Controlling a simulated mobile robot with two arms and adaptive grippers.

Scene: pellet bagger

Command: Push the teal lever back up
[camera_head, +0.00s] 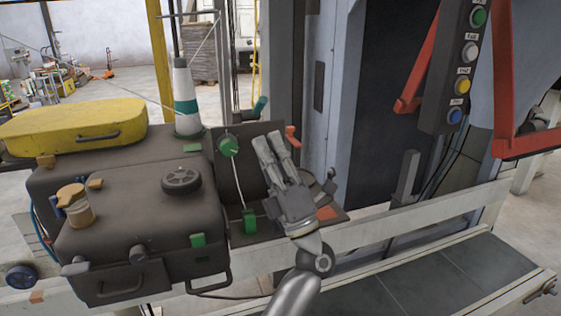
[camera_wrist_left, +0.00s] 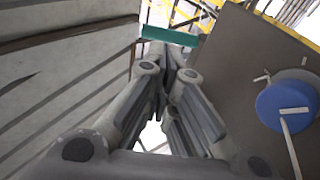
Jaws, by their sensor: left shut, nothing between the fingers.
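The teal lever (camera_head: 256,108) shows in the head view as a short dark teal bar, tilted up to the right, at the back of the dark upright panel. In the left wrist view a teal bar (camera_wrist_left: 170,36) lies crosswise just past the fingertips. My left gripper (camera_head: 270,137) is shut and empty, its fingers pointing up and away in front of the panel. Its tips (camera_wrist_left: 172,50) are below the lever in the head view. Whether they touch it I cannot tell. My right gripper is not in view.
A green round knob (camera_head: 228,146) is left of my fingers on the panel, and an orange-red handle (camera_head: 292,136) is right of them. A dark machine box (camera_head: 130,215) with a handwheel (camera_head: 181,179) stands left. A button box (camera_head: 462,65) hangs at the right.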

